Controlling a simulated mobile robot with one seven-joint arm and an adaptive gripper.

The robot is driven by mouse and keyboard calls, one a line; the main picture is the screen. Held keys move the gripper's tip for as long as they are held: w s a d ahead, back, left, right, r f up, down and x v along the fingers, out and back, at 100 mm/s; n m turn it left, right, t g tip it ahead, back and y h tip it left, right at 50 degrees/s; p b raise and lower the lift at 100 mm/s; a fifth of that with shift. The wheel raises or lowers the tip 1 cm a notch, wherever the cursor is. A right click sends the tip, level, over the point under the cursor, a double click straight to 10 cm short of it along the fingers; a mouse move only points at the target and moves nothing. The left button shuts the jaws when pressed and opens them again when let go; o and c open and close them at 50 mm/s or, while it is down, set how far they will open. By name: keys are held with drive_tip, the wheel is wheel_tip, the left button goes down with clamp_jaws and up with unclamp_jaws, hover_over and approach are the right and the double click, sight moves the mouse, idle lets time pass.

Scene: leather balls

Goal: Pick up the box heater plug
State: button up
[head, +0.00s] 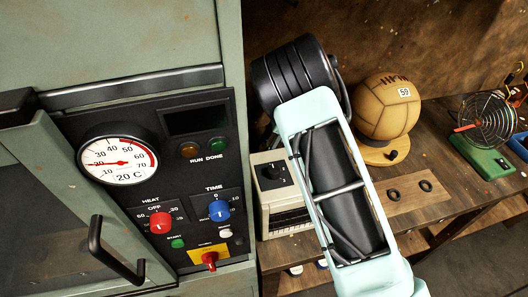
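A beige box (268,172) with a black knob on its top and a slatted front stands on the wooden bench, partly hidden behind my arm. It may be the box heater, but I cannot tell. I cannot make out a plug with certainty in the head view. My arm's pale green link rises from the lower right to a black joint in the upper middle. My gripper's fingers are not visible, so I cannot see whether they hold anything.
A grey-green cabinet with a control panel (188,130) and black door handle (113,252) fills the left. On the bench stand a tan leather ball (388,106) and, right, a wire-caged fan (486,122) on a green base. Two black rings lie on a board (409,202).

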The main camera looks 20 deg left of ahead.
sight(264, 145)
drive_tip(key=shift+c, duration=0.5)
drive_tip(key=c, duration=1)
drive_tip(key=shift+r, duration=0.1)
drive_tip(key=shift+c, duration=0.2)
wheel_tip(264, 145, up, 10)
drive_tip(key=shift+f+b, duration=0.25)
drive_tip(key=shift+b, duration=0.25)
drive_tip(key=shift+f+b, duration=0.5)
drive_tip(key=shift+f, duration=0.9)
